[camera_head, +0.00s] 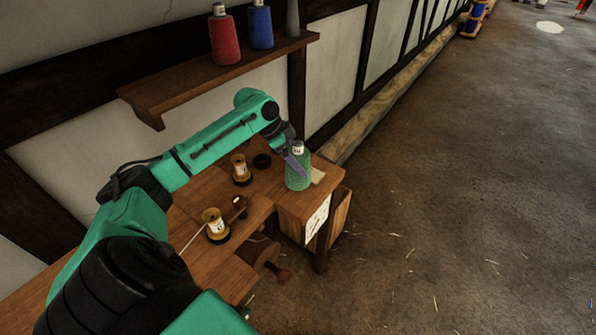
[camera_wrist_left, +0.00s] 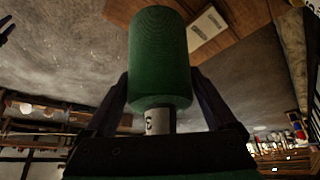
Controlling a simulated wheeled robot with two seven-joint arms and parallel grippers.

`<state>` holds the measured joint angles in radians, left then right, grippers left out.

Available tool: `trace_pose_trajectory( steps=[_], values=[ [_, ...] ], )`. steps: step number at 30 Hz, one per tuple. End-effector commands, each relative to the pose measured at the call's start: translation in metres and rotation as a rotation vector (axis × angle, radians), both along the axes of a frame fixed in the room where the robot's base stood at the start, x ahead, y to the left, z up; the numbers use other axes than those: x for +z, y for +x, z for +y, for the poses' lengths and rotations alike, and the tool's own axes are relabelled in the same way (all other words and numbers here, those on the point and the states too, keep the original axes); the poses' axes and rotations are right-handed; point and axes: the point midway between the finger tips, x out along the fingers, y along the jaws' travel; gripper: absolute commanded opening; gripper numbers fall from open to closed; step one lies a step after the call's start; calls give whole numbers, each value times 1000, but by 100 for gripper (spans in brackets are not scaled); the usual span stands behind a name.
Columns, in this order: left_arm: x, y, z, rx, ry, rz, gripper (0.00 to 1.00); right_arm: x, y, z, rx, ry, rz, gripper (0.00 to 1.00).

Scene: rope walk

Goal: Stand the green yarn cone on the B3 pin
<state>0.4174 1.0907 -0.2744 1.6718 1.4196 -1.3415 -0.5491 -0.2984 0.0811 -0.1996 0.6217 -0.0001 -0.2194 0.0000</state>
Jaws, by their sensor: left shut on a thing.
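The green yarn cone (camera_head: 298,178) is at the far right end of the wooden bench (camera_head: 190,215) in the head view, roughly upright, with a pale top. My left gripper (camera_head: 296,160) is shut on it near its top. I cannot tell whether its base touches the bench. In the left wrist view, the green cone (camera_wrist_left: 160,60) sits between the two dark fingers (camera_wrist_left: 160,95), with its white labelled end towards the palm. No pin marked B3 can be made out. My right gripper is not in view.
Two pale spools (camera_head: 240,170) (camera_head: 215,223) and a dark round piece (camera_head: 262,160) are on the bench. A white plate (camera_head: 317,219) with dark marks is on its end. Above, a wall shelf (camera_head: 220,75) bears a red cone (camera_head: 224,38) and a blue cone (camera_head: 260,25). The floor (camera_head: 450,190) is open at right.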

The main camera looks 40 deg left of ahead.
Motion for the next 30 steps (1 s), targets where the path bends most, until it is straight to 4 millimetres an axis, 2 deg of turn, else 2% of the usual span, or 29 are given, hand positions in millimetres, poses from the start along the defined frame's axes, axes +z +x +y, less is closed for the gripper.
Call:
trace_pose_trajectory(
  steps=[5, 9, 15, 16, 25, 30],
  values=[
    [-24, 0, 0, 1, -1, 0, 23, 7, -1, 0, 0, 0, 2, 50],
    [-51, 0, -1, 1, -3, 0, 23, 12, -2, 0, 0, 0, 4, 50],
    [-56, 1, 0, 0, 0, -5, 23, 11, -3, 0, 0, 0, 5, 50],
    [-57, 1, 0, 0, 0, -3, 98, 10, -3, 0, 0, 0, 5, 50],
    [-55, 0, 1, 1, 0, -3, 100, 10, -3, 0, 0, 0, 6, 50],
    [-41, -7, 8, 3, 2, -2, 100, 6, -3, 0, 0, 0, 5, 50]
  ],
)
